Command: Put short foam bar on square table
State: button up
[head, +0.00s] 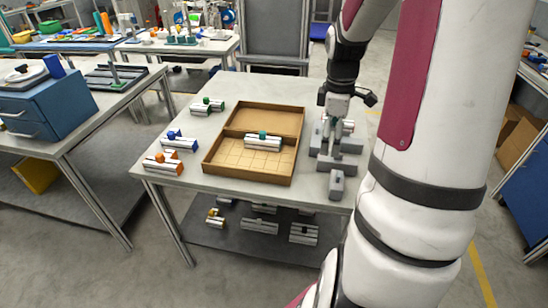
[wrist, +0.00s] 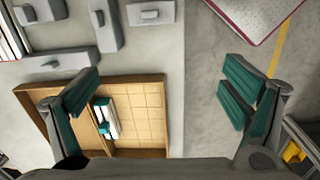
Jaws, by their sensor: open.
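Several plain grey bars with small raised grips lie at the right side of the table (head: 208,128). A short grey block (head: 336,184) sits nearest the table's front right; I cannot tell for sure which piece is the short foam bar. The wrist view shows grey bars along its top left, one lying crosswise (wrist: 55,63). My gripper (head: 338,122) hangs over the grey group in the head view and hides part of it. In the wrist view my gripper (wrist: 160,93) is open, its teal pads wide apart, with nothing between them. Which table is the square one is unclear.
A wooden tray (head: 237,180) stands mid-table, holding a silver bar with a green knob (head: 263,142). Silver bars with orange (head: 163,163), blue (head: 175,141) and green (head: 207,106) knobs lie left of it. More bars lie on the lower shelf. A workbench (head: 72,132) stands left.

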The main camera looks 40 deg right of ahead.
jog(key=s+a+r+m+t+h, duration=0.1)
jog(key=a+r+m, duration=0.1)
jog(key=a+r, duration=0.55)
jog(key=s+a+r+m+t, duration=0.15)
jog(key=a+r, duration=0.25)
jog(key=a, duration=0.7)
jog(key=s+a+r+m+t+y, duration=0.1)
jog(key=s+a+r+m+t, duration=0.1)
jog(key=s+a, duration=0.6)
jog(key=a+r+m, duration=0.1)
jog(key=a, duration=0.1)
jog(key=shift+a+m, duration=0.35)
jog(key=shift+a, duration=0.05)
jog(key=shift+r, duration=0.1)
